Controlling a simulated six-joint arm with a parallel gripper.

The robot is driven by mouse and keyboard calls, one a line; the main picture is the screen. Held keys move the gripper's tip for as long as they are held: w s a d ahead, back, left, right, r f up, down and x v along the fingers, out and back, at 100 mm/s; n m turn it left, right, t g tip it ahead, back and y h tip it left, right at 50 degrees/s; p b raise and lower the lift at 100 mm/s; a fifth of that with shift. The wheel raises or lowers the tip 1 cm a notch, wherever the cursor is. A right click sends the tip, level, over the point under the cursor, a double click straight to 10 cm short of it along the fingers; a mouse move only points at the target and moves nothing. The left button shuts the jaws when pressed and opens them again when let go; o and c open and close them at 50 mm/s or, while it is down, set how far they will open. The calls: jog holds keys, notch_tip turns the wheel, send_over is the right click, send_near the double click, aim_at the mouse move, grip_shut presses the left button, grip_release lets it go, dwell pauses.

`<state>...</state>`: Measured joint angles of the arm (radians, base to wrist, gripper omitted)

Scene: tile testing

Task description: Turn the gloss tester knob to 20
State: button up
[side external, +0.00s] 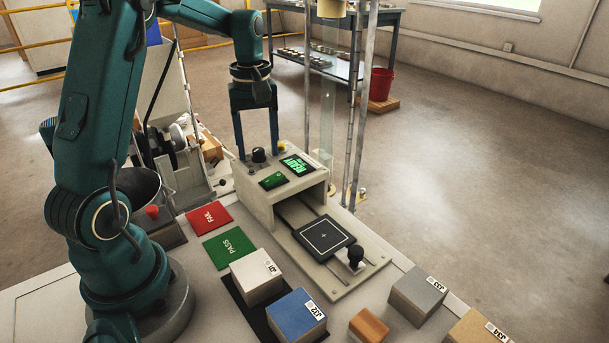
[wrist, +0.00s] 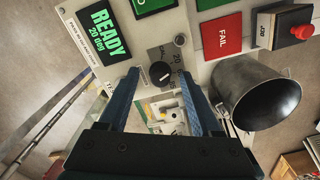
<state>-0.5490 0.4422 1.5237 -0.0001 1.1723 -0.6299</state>
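The gloss tester (side external: 259,195) is a beige box with a black knob (side external: 259,155) on its top. In the wrist view the knob (wrist: 160,73) shows a pale pointer line beside a dark scale plate with small numbers, 20 among them. The exact setting is hard to read. The green display (wrist: 103,32) reads READY and what looks like 20 DEG. My gripper (side external: 256,147) points down, open, with one finger on each side of the knob. In the wrist view the fingertips (wrist: 160,68) flank the knob with gaps; I see no contact.
A metal cup (wrist: 262,95) and a red button (wrist: 302,32) are near the gripper. Red FAIL (side external: 209,218) and green PASS (side external: 229,248) pads lie in front of the tester. Several tile blocks, including a blue one (side external: 296,315), stand nearer. A post frame (side external: 358,110) rises behind.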

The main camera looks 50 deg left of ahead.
aim_at(260, 149)
jog(key=shift+r, duration=2.55)
jog(key=shift+w+d+r, duration=0.1)
jog(key=shift+d, duration=0.05)
jog(key=s+d+r+m+t, duration=0.2)
jog(key=s+d+r+m, duration=0.1)
jog(key=d, duration=0.3)
jog(key=s+d+r+m+t, duration=0.1)
jog(key=s+d+r+m, duration=0.15)
jog(key=d, duration=0.25)
jog(key=s+d+f+m+t, duration=0.2)
jog(key=s+d+f+m, duration=0.3)
jog(key=s+m, duration=0.2)
jog(key=shift+d+f+m+t, duration=0.2)
jog(key=shift+m+t, duration=0.1)
jog(key=shift+m, duration=0.25)
